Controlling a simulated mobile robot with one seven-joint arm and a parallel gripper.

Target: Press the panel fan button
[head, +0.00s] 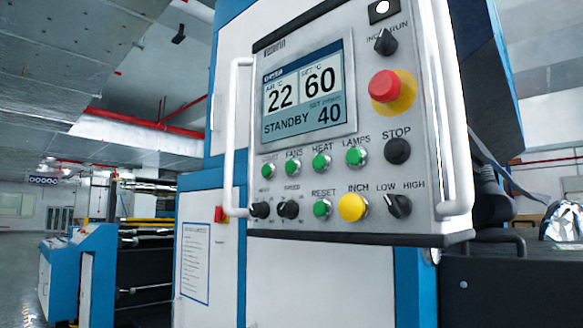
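The control panel (375,205) fills the right half of the head view, a grey plate tilted in the picture. The fan button (294,166) is a small green round button under the label FANS, second from the left in the upper button row. Nothing covers it. Its neighbours are a green button (268,170) on its left with a hard-to-read label and the green HEAT button (321,162) on its right. The display (307,95) above reads 22, 60, STANDBY and 40. My gripper is not in view.
White vertical handles stand at the panel's left (237,140) and right (443,110) edges. A red emergency stop (385,86) sticks out at upper right. Knobs (288,209) and a yellow INCH button (353,207) sit below. Open floor (25,270) shows at far left.

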